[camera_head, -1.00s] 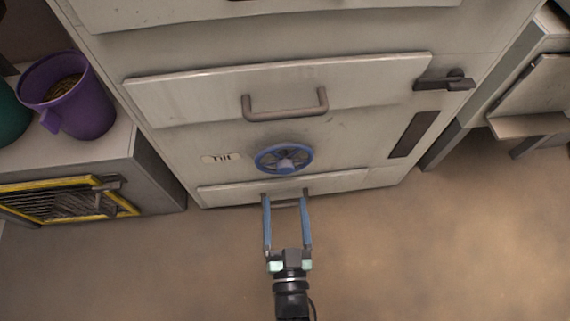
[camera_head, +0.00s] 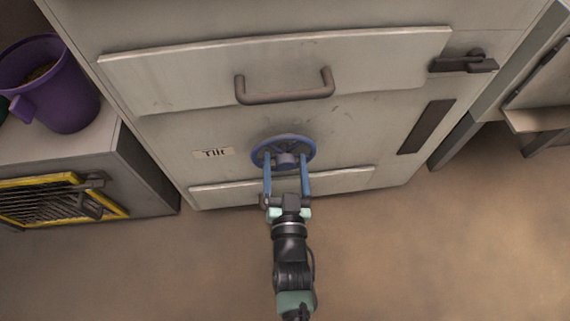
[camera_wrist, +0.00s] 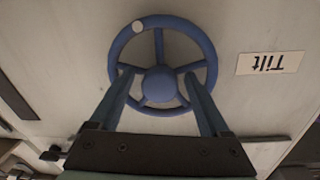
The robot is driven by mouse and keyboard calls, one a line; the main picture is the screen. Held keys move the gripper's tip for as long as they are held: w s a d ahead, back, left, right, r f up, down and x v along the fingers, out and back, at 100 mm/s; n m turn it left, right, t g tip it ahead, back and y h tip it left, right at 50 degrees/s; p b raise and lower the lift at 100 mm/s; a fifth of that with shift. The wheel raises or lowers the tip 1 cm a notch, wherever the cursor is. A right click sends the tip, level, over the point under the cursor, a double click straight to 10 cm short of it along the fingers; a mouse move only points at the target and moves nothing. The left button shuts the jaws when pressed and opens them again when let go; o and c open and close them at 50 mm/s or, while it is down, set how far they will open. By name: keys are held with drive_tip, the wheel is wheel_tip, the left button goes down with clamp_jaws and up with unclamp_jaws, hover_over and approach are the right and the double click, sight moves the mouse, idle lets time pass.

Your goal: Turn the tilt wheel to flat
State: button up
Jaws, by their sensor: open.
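The blue spoked tilt wheel (camera_head: 284,139) is on the front of the pale cabinet, to the right of a "Tilt" label (camera_head: 213,154). In the wrist view the wheel (camera_wrist: 160,20) fills the upper middle, with a round hub and a pale dot on its rim at upper left. The label (camera_wrist: 270,63) shows upside down there. My gripper (camera_head: 286,157) is open in front of the wheel, its two blue fingers on either side of the hub. In the wrist view the fingertips (camera_wrist: 160,75) overlap the lower rim. I cannot tell whether they touch the wheel.
A drawer front with a bar handle (camera_head: 285,90) is above the wheel, with a dark latch (camera_head: 464,63) at its right. A lower panel (camera_head: 225,195) lies below the wheel. A purple bucket (camera_head: 62,95) stands on a side unit at left. The floor in front is clear.

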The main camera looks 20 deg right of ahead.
drive_tip(key=shift+w+d, duration=0.1)
drive_tip(key=shift+w, duration=0.15)
clamp_jaws()
idle(0.3)
